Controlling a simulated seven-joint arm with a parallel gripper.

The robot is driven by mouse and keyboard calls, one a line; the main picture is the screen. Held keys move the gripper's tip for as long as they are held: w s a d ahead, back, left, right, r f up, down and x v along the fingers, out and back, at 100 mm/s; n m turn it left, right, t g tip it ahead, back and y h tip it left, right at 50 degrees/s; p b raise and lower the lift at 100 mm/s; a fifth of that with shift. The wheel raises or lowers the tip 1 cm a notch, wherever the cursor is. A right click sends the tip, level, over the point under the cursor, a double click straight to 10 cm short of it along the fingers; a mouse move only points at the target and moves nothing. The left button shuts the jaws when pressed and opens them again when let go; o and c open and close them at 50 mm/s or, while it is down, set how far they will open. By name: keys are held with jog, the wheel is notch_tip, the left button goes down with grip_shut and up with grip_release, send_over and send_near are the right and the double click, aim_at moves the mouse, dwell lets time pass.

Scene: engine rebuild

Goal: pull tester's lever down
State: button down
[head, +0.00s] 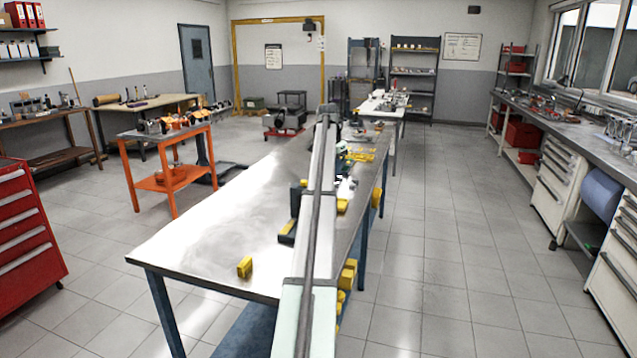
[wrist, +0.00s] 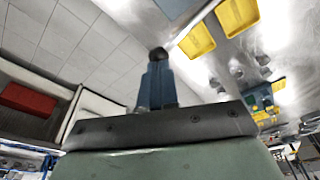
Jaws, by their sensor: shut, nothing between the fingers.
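My gripper (wrist: 158,75) shows in the wrist view as narrow blue-grey fingers closed together above a dark bar. A dark round knob (wrist: 158,53) shows right at the fingertips. I cannot tell whether it touches them or whether it belongs to the tester's lever. In the head view my long pale arm reaches away over the bench and hides part of it; the fingers cannot be made out there. A dark upright device with a flat base (head: 287,233) stands on the bench, partly behind my arm; it may be the tester. No lever can be made out clearly on it.
The long metal bench (head: 215,240) has clear room on its left half. A small yellow block (head: 245,267) sits near its front edge. Yellow bins (head: 347,275) hang along its right side. An orange cart (head: 170,182) stands left, with open floor (head: 440,250) to the right.

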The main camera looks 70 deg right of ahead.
aim_at(337, 181)
jog(key=shift+f, duration=1)
jog(key=shift+s+f, duration=0.2)
jog(key=shift+f, duration=0.65)
jog(key=shift+s+f, duration=0.15)
jog(key=shift+f, duration=1.45)
